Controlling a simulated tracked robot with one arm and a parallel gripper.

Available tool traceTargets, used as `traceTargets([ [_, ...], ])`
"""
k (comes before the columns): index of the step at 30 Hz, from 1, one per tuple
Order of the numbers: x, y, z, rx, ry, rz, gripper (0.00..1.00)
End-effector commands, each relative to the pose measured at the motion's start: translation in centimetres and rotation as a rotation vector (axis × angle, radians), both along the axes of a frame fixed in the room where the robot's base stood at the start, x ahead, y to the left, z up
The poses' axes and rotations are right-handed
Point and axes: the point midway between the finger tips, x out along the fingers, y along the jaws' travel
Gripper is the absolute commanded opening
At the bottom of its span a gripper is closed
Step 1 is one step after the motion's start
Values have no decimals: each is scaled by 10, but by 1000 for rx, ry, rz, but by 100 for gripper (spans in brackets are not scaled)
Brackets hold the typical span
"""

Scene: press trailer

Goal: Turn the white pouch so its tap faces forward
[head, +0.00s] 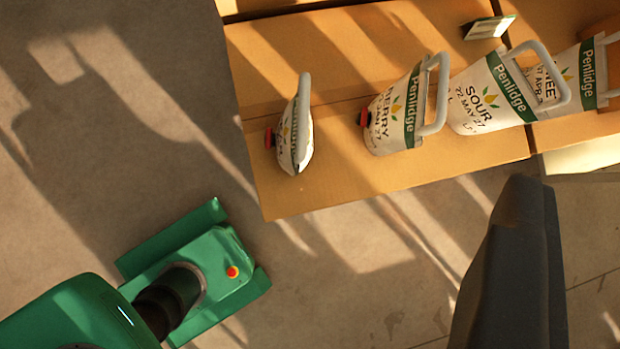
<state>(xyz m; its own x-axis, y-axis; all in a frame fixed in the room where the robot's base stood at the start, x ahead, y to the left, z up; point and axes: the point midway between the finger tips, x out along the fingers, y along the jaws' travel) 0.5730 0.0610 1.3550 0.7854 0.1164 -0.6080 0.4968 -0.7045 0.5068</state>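Several white pouches with green Penlidge bands stand in a row on a wooden bench. The leftmost white pouch (296,132) is seen nearly edge-on, with its grey handle edge at the top. Its red tap (269,138) points left in the picture. The second pouch (393,112) shows its printed face, and its red tap is at its left edge. I cannot tell which pouch the task means. My gripper (515,270) shows only as a dark grey shape at the lower right, apart from the pouches. Its fingertips cannot be made out.
The third pouch (490,97) and a fourth (578,78) stand close together further right. A small card (488,28) stands behind them. The wooden bench (270,75) has bare room around the leftmost pouch.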

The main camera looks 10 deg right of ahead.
Motion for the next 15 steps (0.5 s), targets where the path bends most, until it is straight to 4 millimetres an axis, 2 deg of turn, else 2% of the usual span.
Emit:
traceTargets([
  [1,12,12,-2,-80,53,83,40],
  [6,33,43,-44,-350,208,401,40],
  [10,39,65,-76,-530,313,672,40],
  [15,37,91,-115,-721,427,1055,40],
])
